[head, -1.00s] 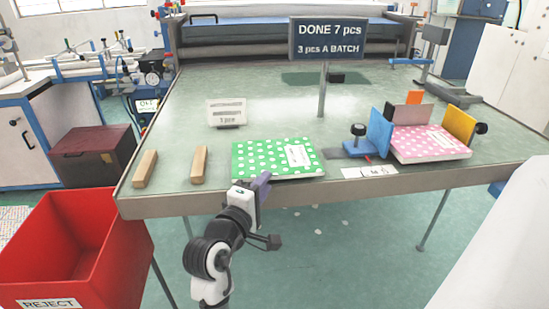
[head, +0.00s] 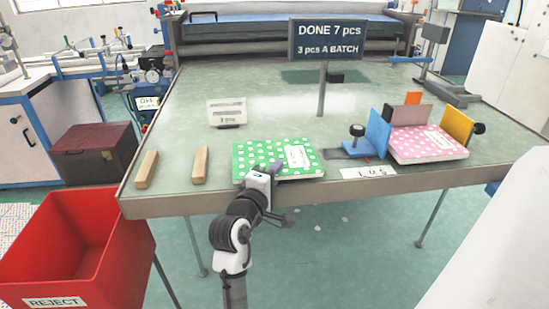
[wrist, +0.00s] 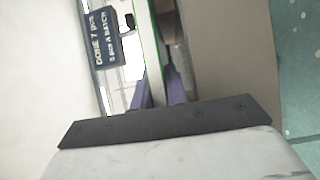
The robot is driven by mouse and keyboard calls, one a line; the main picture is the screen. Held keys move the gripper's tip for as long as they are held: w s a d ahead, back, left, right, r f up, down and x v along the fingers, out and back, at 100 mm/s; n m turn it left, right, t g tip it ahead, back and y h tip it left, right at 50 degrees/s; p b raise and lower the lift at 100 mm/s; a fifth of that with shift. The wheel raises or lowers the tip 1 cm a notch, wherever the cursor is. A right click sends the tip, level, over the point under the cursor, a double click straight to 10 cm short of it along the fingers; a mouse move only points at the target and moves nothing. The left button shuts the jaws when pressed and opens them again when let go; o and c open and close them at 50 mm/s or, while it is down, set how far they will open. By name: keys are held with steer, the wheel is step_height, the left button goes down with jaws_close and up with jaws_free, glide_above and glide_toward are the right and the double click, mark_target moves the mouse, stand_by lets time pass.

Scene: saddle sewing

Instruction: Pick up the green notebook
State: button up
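The green notebook (head: 258,156) with white dots and a white label lies flat at the table's front edge in the head view. My gripper (head: 272,170) is at its front edge, with the upper finger over the cover. In the wrist view the notebook (wrist: 142,45) shows edge-on as a green line with a pale page block. The two purple fingers (wrist: 160,92) stand apart, one on either side of this edge. Whether they press on it cannot be told. The lower finger is hidden in the head view.
The table (head: 270,115) carries two wooden blocks (head: 200,165) left of the notebook. A pink notebook (head: 428,146) sits among coloured stops at right. A sign (head: 327,40) stands behind. A red reject bin (head: 100,250) is at lower left.

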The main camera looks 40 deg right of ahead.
jaws_close()
step_height(320, 180, up, 20)
stand_by(0.6)
steer(key=shift+d, duration=0.1)
